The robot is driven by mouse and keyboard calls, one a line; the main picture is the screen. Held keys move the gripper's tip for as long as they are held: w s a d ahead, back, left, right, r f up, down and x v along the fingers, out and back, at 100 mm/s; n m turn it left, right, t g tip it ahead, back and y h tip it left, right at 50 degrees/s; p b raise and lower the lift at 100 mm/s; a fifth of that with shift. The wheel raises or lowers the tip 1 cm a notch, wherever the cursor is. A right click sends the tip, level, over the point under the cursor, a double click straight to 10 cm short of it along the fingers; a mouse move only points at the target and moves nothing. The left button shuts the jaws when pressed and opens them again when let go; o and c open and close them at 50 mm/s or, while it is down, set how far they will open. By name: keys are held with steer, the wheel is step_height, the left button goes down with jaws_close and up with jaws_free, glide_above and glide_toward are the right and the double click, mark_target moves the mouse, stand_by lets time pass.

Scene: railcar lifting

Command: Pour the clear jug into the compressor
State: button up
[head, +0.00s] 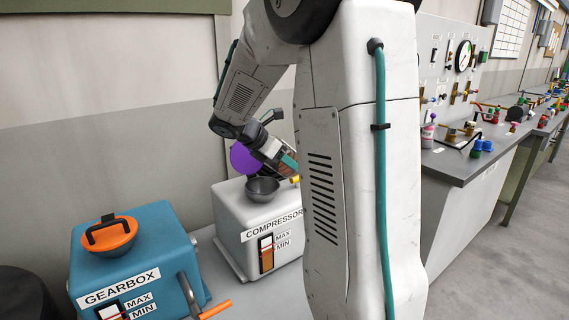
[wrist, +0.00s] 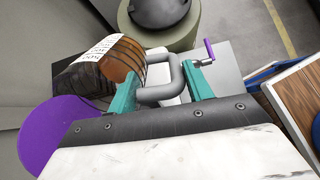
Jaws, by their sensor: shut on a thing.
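The compressor (head: 238,222) is a pale box on the bench, with a dark open bowl (head: 262,190) on top and a sight window (head: 267,254) showing brown below MAX and MIN labels. A purple disc (head: 243,158) stands behind the bowl; it also shows in the wrist view (wrist: 62,135). My gripper (wrist: 162,90) is shut on the jug's grey handle (wrist: 172,70). The clear jug (wrist: 112,68) holds brown liquid and has a white printed label. In the head view my gripper is above and close to the bowl, and my arm hides most of the jug.
A blue gearbox (head: 150,245) with an orange lid and orange-handled crank stands left of the compressor. A purple-handled crank (wrist: 208,50) shows in the wrist view. A workbench (head: 480,160) with gauges and fittings runs along the right. A dark drum (head: 25,295) is at lower left.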

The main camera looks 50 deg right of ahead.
steer(key=shift+r+t+y, duration=0.5)
steer(key=shift+r+y, duration=0.15)
steer(key=shift+y, duration=0.8)
steer(key=shift+r+t+y, duration=0.5)
steer(key=shift+r+y, duration=0.2)
steer(key=shift+y, duration=0.8)
steer(key=shift+r+t+y, duration=0.5)
steer(key=shift+r+y, duration=0.15)
steer(key=shift+y, duration=0.8)
